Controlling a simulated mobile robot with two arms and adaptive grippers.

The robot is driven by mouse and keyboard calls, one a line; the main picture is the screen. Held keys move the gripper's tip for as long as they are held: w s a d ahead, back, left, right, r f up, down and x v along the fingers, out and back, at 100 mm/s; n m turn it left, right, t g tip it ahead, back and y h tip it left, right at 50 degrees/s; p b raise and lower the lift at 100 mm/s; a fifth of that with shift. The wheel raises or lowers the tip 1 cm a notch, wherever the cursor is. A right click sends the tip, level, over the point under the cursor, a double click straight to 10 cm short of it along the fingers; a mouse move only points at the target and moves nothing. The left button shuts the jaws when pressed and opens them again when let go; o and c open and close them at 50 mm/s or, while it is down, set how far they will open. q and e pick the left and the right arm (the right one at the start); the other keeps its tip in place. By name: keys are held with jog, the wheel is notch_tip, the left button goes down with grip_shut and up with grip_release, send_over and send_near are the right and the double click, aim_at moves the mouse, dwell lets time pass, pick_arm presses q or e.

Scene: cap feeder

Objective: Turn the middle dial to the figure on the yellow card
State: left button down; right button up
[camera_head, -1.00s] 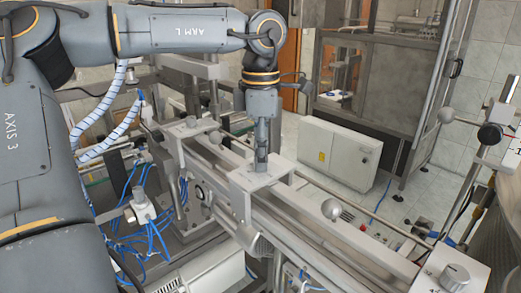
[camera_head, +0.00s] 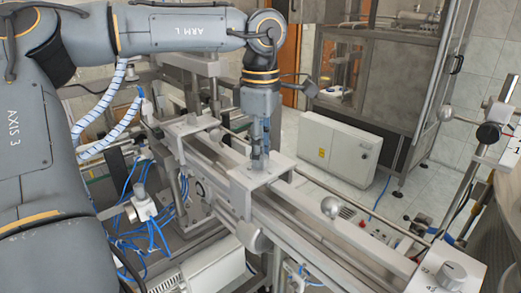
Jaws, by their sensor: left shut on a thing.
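My left gripper (camera_head: 259,163) comes down from above onto a grey block (camera_head: 283,166) in the middle of the machine rail. It is shut on the middle dial, which is mostly hidden between the fingers, so I cannot read its pointer or figures. Another dial (camera_head: 192,119) sits on a block farther left and back. A third dial (camera_head: 453,273) with small figures around it is at the bottom right. I cannot make out the yellow card in this view. My right gripper is not in view.
A round ball knob (camera_head: 330,207) stands beside the rail, right of the middle block. A white cabinet (camera_head: 345,147) with a small yellow label stands on the floor behind. Blue hoses (camera_head: 150,237) hang at the left of the rail.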

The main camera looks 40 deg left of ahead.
pick_arm(q)
jog(key=shift+w+r, duration=0.1)
jog(key=shift+r, duration=0.05)
jog(key=c, duration=1.1)
grip_release()
notch_tip(320, 180, up, 12)
jog(key=shift+f, duration=0.1)
